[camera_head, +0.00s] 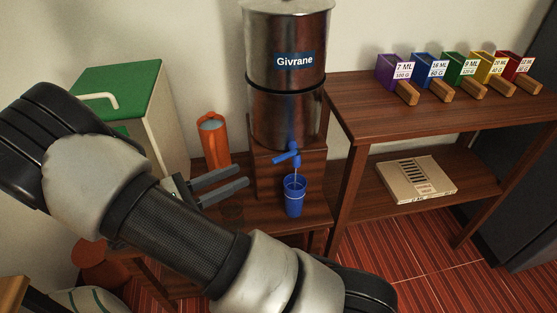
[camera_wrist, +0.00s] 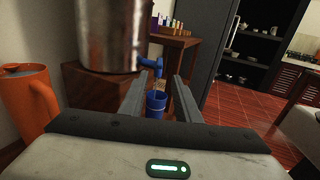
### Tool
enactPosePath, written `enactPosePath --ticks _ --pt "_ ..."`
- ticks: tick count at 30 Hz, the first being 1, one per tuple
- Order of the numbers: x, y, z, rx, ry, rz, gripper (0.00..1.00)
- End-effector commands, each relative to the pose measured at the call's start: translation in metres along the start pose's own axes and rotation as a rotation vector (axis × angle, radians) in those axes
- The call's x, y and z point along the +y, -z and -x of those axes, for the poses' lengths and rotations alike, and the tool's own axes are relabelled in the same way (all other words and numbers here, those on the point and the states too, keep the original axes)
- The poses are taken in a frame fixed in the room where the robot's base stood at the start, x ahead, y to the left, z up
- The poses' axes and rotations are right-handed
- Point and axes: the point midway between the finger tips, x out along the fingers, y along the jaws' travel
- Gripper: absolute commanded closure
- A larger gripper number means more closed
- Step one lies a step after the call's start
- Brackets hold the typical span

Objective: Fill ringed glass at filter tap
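The ringed glass (camera_head: 294,202) is a blue cup with a pale ring near its top. It stands upright on the small wooden stand, beneath the blue filter tap (camera_head: 295,152). A thin pale stream seems to run from the tap into the glass; the water level inside cannot be told. The tap sits low on the steel filter tank (camera_head: 285,55) labelled Givrane. My gripper (camera_head: 246,176) is open and empty, its two fingers apart and pointing toward the glass from the left. In the wrist view, the glass (camera_wrist: 156,104) shows between and beyond the fingers, not touched.
An orange pitcher (camera_head: 214,142) stands behind my gripper, left of the tank. A green-lidded box (camera_head: 125,85) is farther left. A wooden shelf (camera_head: 350,105) at the right holds several coloured bins and, below, a cardboard box (camera_head: 415,181). Room in front of the glass is clear.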

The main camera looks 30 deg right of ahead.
Motion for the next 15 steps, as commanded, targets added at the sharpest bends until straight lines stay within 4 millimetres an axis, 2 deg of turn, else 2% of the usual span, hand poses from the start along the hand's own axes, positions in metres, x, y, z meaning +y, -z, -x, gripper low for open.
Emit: enactPosePath --ticks 1,9,15 --pt "-0.001 0.001 -0.012 -0.002 0.005 0.001 0.7" --pt "-0.001 0.002 -0.072 0.0 0.005 0.001 0.7" --pt "-0.001 0.002 -0.11 0.001 0.004 0.002 0.7"
